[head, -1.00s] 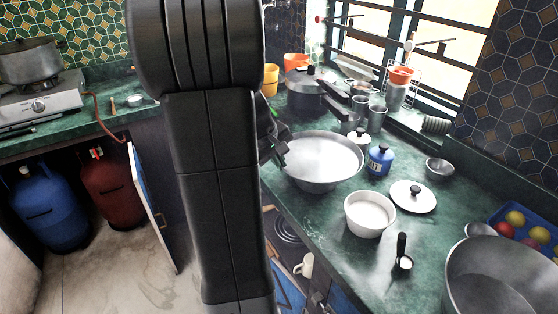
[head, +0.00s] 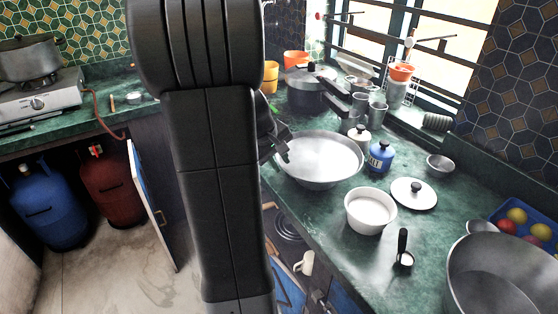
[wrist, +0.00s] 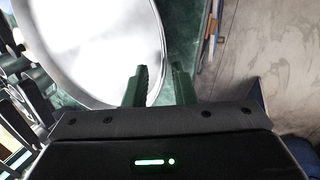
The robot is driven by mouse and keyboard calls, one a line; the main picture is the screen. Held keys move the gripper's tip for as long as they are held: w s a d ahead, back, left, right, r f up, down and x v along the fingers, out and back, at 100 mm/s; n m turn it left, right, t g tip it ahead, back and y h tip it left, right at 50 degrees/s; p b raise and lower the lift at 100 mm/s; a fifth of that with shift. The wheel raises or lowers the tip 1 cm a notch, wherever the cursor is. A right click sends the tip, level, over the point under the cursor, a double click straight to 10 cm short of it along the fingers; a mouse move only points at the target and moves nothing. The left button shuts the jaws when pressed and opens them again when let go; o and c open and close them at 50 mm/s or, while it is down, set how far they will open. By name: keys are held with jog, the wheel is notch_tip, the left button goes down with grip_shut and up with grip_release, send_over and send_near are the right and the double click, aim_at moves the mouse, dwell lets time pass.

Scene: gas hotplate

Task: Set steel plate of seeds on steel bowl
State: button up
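A wide, round steel vessel (head: 320,165) with a bright, pale inside stands on the green counter in the head view. I cannot tell whether it is the plate of seeds; no separate seeds can be made out. It also fills the upper left of the wrist view (wrist: 95,45). My gripper (head: 283,150) is at its left rim. In the wrist view my gripper (wrist: 160,72) has its two fingers apart, with the rim close to them; contact is unclear. A small steel bowl (head: 440,165) stands at the back right, and a big steel vessel (head: 490,280) at the front right.
A white bowl (head: 370,212), a lid (head: 414,194), a blue jar (head: 381,158) and a black-handled scoop (head: 403,250) stand right of the wide vessel. A dark pot (head: 312,90) and cups are behind it. A blue fruit tray (head: 545,222) is at the right. My arm hides the left middle.

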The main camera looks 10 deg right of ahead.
jog(key=shift+r, duration=0.1)
jog(key=p+v, duration=0.1)
jog(key=v, duration=1.2)
jog(key=shift+r, duration=0.3)
jog(key=shift+s+a+f, duration=0.1)
jog(key=x, duration=1.3)
